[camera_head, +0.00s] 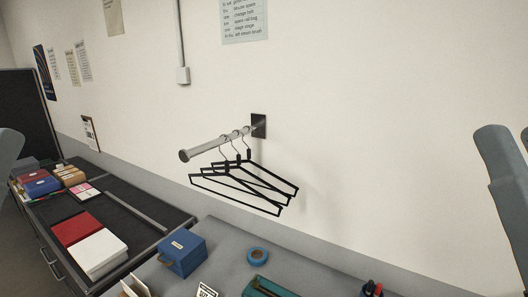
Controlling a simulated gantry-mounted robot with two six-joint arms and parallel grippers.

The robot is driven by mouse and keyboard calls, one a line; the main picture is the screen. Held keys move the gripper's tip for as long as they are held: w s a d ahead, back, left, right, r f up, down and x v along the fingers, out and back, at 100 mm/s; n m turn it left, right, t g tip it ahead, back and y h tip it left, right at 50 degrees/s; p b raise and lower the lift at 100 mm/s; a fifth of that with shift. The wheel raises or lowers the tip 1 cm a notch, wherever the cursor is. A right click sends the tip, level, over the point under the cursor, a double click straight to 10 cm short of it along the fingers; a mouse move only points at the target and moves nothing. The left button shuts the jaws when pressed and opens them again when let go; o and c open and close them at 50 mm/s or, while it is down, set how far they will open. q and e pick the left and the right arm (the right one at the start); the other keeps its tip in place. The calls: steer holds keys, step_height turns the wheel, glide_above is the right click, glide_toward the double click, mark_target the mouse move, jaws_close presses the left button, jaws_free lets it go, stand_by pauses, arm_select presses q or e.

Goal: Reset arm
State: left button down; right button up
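Several black hangers (243,185) hang by their hooks from a short metal rail (208,146) that sticks out from the wall on a dark mounting plate (259,126). The hangers overlap, so their lower bars cross in the picture. Grey parts of my arms show at the left and right edges of the head view. Neither gripper's fingers show, and both arms are well apart from the hangers.
Red and white boxes (98,253) lie on the dark counter at left. The wall right of the rail is clear.

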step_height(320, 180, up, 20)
steer(key=p, duration=2)
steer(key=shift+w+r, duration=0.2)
